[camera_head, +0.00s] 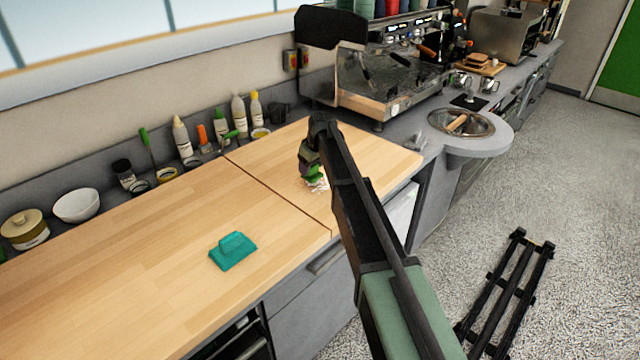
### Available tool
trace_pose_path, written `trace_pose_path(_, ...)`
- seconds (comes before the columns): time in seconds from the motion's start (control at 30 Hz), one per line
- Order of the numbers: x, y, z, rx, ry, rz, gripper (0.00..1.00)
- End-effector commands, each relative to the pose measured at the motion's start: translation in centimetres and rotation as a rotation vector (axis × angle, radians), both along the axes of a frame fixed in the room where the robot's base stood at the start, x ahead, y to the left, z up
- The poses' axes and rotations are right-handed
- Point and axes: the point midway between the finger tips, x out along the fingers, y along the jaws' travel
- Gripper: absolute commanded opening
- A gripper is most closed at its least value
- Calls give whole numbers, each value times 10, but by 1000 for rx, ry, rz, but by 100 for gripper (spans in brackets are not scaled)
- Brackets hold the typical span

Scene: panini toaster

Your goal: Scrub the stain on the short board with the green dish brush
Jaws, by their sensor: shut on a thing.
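My gripper (312,166) points down over the short board (375,150), the right-hand one of the two wooden boards. It is shut on a green dish brush (315,175), of which only a small green part shows below the jaws. Pale bristles or marks show at the board surface right under the brush. The stain cannot be told apart there, as the brush and my arm cover much of that spot. Whether the bristles touch the board is too small to tell.
A teal block with a handle (232,251) lies on the long board (130,270). Bottles (182,137), jars and a white bowl (76,205) line the back wall. An espresso machine (385,75) stands behind the short board, with a round sink (461,122) to its right.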

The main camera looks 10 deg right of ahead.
Motion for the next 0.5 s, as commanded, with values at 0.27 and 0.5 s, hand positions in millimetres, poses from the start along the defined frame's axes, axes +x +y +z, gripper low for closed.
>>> trace_pose_path(0.27, -16, -10, -9, 0, 0, -1, 27)
trace_pose_path(0.5, -23, -16, -7, 0, 0, -1, 27)
